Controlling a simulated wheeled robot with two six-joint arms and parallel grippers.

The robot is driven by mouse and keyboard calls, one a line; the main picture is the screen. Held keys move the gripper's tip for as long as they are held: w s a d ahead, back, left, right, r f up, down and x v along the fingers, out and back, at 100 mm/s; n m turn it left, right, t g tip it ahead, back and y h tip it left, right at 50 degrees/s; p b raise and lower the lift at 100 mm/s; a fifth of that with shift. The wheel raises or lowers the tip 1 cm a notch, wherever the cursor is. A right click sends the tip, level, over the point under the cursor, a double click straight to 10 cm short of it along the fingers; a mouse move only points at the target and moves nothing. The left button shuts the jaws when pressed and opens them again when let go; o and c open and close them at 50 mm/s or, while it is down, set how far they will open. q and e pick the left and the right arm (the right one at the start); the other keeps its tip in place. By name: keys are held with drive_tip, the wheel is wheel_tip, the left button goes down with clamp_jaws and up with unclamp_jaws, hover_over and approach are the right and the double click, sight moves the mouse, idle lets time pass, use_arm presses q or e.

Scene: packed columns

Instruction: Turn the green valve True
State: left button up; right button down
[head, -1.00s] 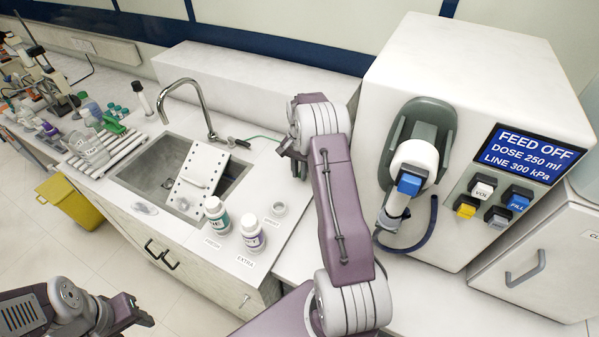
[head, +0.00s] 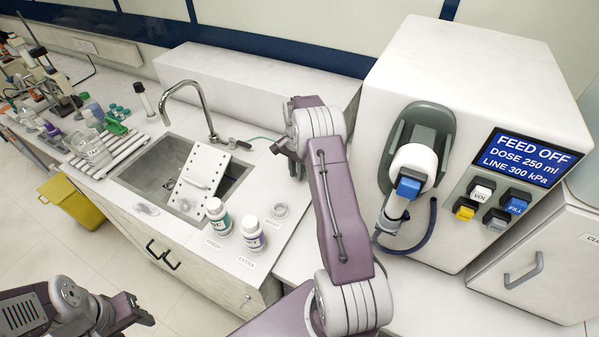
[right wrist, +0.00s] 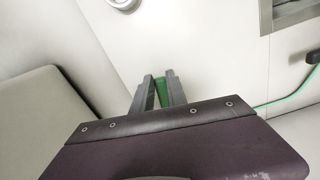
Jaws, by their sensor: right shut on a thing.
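The green valve (right wrist: 161,91) shows in the right wrist view as a narrow green piece between my right fingers. My right gripper (right wrist: 158,93) is shut on it, with one dark finger on each side. The rest of the valve is hidden by the fingers and the gripper body. In the head view my right gripper (head: 281,148) is at the back of the counter, right of the sink and partly hidden by its own wrist; the valve cannot be made out there. My left gripper (head: 143,314) is low at the left, away from the counter; its finger gap is unclear.
A sink (head: 176,172) with a tap (head: 203,103) lies left of my right arm. Two bottles (head: 218,216) (head: 252,233) stand in front. A white dispenser machine (head: 470,90) with a "FEED OFF" screen (head: 527,155) stands close on the right. A green tube (right wrist: 292,92) runs near the valve.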

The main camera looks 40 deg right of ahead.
drive_tip(key=w+m, duration=0.1)
drive_tip(key=w+m+p, duration=0.1)
drive_tip(key=w+m, duration=0.1)
drive_tip(key=shift+a+r, duration=0.15)
drive_tip(key=shift+a, duration=0.05)
drive_tip(key=shift+w+d+m+p, duration=0.1)
drive_tip(key=shift+w+m+p, duration=0.1)
drive_tip(key=shift+w+m, duration=0.7)
drive_tip(key=shift+w+d+m+p, duration=0.15)
drive_tip(key=shift+w+m, duration=0.4)
drive_tip(key=shift+m, duration=0.65)
drive_tip(key=c, duration=1.3)
unclamp_jaws()
drive_tip(key=shift+a, duration=0.1)
